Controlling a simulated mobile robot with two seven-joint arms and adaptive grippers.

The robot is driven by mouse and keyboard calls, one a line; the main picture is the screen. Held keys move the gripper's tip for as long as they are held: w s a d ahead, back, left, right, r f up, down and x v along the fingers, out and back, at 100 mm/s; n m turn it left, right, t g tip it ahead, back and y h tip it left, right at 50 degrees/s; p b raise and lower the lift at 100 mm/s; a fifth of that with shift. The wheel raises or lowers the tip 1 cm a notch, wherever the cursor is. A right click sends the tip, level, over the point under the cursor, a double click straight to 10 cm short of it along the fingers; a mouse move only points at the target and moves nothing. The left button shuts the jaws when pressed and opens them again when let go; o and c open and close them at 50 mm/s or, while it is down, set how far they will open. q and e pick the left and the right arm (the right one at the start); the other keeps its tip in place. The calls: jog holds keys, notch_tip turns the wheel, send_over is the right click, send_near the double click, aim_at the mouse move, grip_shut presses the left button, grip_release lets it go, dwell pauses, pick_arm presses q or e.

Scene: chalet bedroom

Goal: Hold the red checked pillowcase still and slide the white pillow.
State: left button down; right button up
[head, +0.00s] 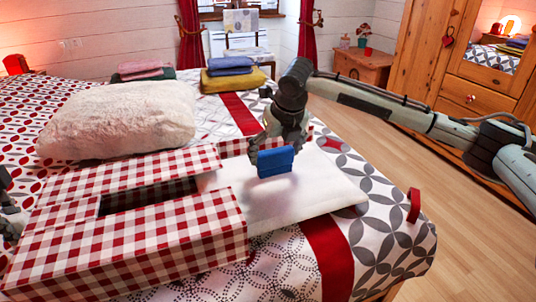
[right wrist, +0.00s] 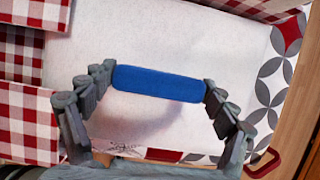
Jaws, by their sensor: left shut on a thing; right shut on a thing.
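The red checked pillowcase (head: 130,255) lies on the bed with a dark gap along its top. The flat white pillow (head: 315,190) has its left end between the checked sides; its right part lies out on the bedspread. My right gripper (head: 276,155) is over the pillow, shut on a blue block (head: 275,163). In the right wrist view, the block (right wrist: 158,83) sits between the fingertips (right wrist: 158,88), above the white pillow (right wrist: 200,40). Whether block and pillow are joined is unclear. My left gripper (head: 8,215), cut off at the left edge, is at the pillowcase's left end; its fingertips are unclear.
A fluffy cream pillow (head: 118,118) lies behind the pillowcase. Folded towels (head: 232,77) are farther back. A red loop (head: 414,205) is at the bed's right edge. Wooden floor (head: 440,160) and a wardrobe (head: 450,60) are beyond.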

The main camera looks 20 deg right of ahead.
jog(key=shift+d, duration=0.9)
jog(key=shift+d, duration=2)
jog(key=shift+d, duration=1.65)
jog(key=o, duration=1.3)
jog(key=v, duration=1.2)
